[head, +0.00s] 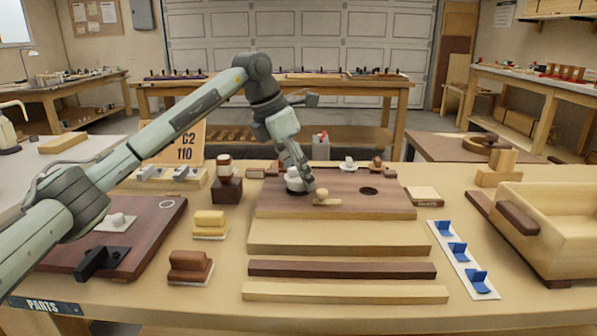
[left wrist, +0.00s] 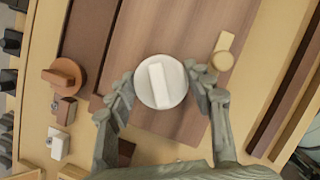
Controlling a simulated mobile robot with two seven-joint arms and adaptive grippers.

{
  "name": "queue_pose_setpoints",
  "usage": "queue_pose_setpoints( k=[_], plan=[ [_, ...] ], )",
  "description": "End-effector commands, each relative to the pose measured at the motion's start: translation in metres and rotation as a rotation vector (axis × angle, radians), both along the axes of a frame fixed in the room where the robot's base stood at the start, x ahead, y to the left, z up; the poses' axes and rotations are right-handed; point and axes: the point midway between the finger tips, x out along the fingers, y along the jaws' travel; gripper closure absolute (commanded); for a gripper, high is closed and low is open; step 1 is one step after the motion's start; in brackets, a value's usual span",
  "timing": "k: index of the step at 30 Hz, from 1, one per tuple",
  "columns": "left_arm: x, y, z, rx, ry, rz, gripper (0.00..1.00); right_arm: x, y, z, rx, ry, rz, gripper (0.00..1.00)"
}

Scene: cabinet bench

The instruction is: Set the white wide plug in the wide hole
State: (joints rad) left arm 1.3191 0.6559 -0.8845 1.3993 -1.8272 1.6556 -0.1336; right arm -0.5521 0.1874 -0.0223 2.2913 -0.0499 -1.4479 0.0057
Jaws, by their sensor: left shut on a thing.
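The white wide plug (head: 294,185) is a round disc with a bar grip on top. My left gripper (head: 299,177) is shut on it over the left part of the brown board (head: 335,208). In the left wrist view the plug (left wrist: 150,97) sits between the two fingers (left wrist: 160,88), its face toward the camera. A dark patch shows beneath the plug in the head view; I cannot tell whether it is a hole or shadow, or whether the plug touches the board. An open dark hole (head: 369,191) is in the board's right part. My right gripper is not in view.
A pale wooden knobbed piece (head: 322,198) lies on the board close to the gripper's right. Yellow (head: 210,222) and brown (head: 190,265) handled pieces are front left. A wooden crate (head: 565,225) is at right.

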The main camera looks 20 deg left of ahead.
Motion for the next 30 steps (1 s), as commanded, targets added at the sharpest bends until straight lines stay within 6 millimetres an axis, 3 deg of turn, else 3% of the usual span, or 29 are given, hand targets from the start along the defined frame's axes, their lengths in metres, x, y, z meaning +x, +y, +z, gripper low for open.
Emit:
queue_pose_setpoints(
  k=[30],
  plan=[
    [-0.0001,0.0,-0.008,0.0,0.0,0.0,0.65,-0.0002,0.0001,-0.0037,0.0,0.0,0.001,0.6]
  ],
)
